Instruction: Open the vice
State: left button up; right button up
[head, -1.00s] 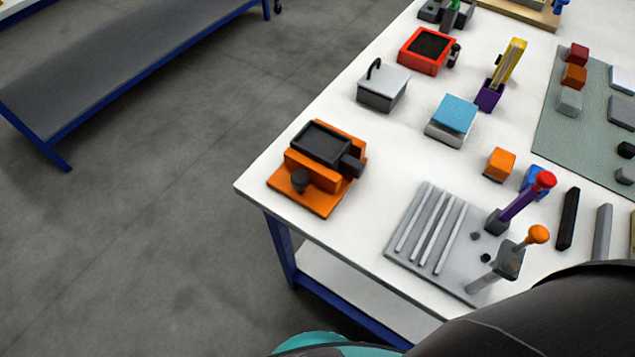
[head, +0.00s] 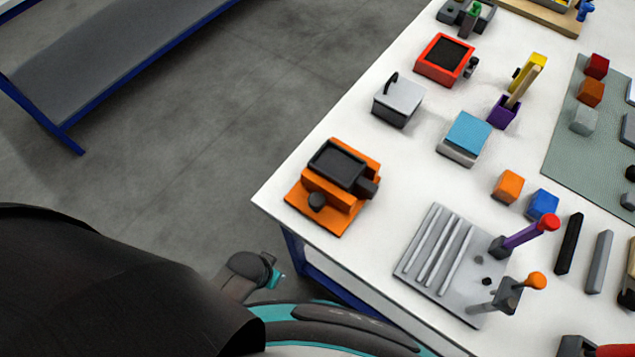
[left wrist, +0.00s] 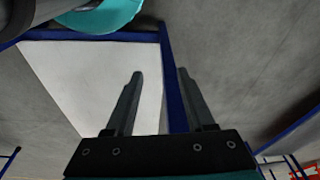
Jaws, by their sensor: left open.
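Two things on the white table could be the vice, and I cannot tell for sure which is. One is an orange unit (head: 335,190) with a black rectangular top, a dark knob and a dark block at its side, near the table's left corner. The other is a small grey device (head: 466,14) with a green piece standing in it, at the far end and cut by the top edge. My left gripper (left wrist: 160,72) is open and empty in the left wrist view, with the table's white surface and blue frame behind its fingers. My right gripper is not in view.
A red box (head: 444,58), a grey box with a handle (head: 398,100) and a blue-topped block (head: 465,138) stand between the two. A grey fixture plate (head: 440,262) holds rods and two knobbed handles. A dark bench (head: 110,60) stands left across open floor.

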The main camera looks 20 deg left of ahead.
pick_arm(q)
jog(key=w+r+p, duration=0.2)
jog(key=r, duration=0.8)
jog(key=w+r+p, duration=0.3)
jog(key=r, duration=0.7)
jog(key=w+d+r, duration=0.1)
jog(key=w+d, duration=0.1)
jog(key=w+d+r+m+t+h, duration=0.1)
jog(key=w+d+r, duration=0.1)
jog(key=d, duration=0.1)
jog(key=w+d+r+h, duration=0.1)
jog(key=w+d+r, duration=0.1)
jog(key=shift+d+r+m, duration=0.15)
jog(key=shift+d+m, duration=0.1)
jog(key=shift+m, duration=0.15)
jog(key=w+d+r+m+h+p, duration=0.1)
jog(key=w+d+r+m+p, duration=0.2)
jog(key=d+r, duration=0.4)
jog(key=m+g+y, duration=0.3)
jog(key=m+y, duration=0.1)
jog(key=m, duration=0.1)
send_near(316, 199)
jog(key=f, duration=0.3)
jog(key=f+b, duration=0.1)
jog(key=f, duration=0.5)
jog(key=shift+a+b, duration=0.3)
jog(key=shift+b, duration=0.1)
jog(key=shift+c, duration=0.2)
jog(key=shift+r, duration=0.1)
grip_shut()
